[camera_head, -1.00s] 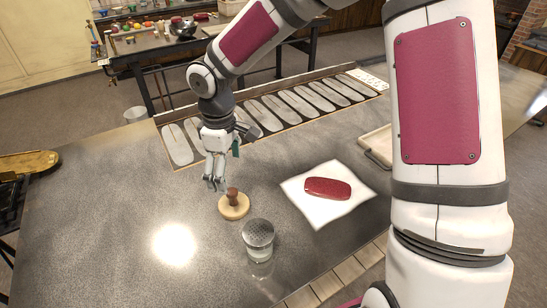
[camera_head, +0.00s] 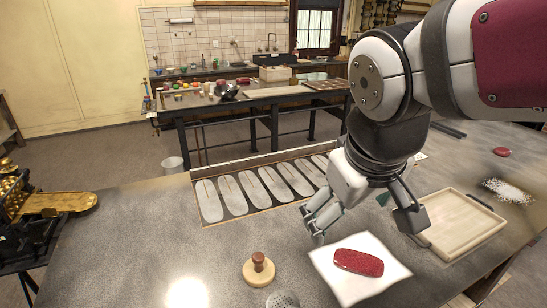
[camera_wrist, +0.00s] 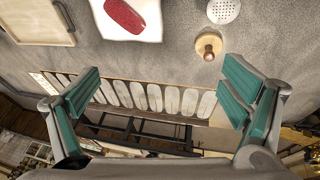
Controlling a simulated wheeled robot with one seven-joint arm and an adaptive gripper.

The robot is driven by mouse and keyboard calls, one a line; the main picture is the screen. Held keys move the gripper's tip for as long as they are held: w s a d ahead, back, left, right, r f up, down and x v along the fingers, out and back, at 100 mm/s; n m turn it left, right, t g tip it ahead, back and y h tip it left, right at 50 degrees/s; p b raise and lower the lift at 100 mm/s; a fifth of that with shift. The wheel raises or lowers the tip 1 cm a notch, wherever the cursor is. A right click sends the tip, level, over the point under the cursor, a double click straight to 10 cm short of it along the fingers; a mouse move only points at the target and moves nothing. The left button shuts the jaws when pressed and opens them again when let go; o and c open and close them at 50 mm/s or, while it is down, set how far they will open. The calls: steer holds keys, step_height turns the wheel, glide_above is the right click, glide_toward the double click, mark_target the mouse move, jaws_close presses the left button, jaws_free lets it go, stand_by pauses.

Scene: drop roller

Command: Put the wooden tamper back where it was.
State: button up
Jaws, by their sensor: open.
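The wooden tamper (camera_head: 258,271) stands upright on the grey table, a pale round disc with a brown knob. It also shows in the wrist view (camera_wrist: 209,45), beyond the right-hand finger and apart from it. My gripper (camera_head: 360,222) is above the table, right of the tamper in the head view. Its teal-padded fingers are spread wide, and the wrist view (camera_wrist: 162,92) shows nothing between them.
A red oblong piece (camera_head: 358,262) lies on a white sheet (camera_head: 338,284) right of the tamper. A perforated-top shaker (camera_head: 283,299) stands just in front of it. A wooden tray (camera_head: 460,222) lies at right. Pale oval slabs (camera_head: 228,193) line the back. Table left of the tamper is clear.

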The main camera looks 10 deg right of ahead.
steer(key=s, duration=0.1)
steer(key=s+r+m+t+y, duration=0.1)
steer(key=s, duration=0.1)
steer(key=s+m, duration=0.1)
steer(key=shift+s+d+r+y, duration=0.2)
steer(key=shift+s+r+y, duration=0.1)
steer(key=shift+s, duration=0.1)
steer(key=shift+w+f+b, duration=0.4)
stand_by(0.6)
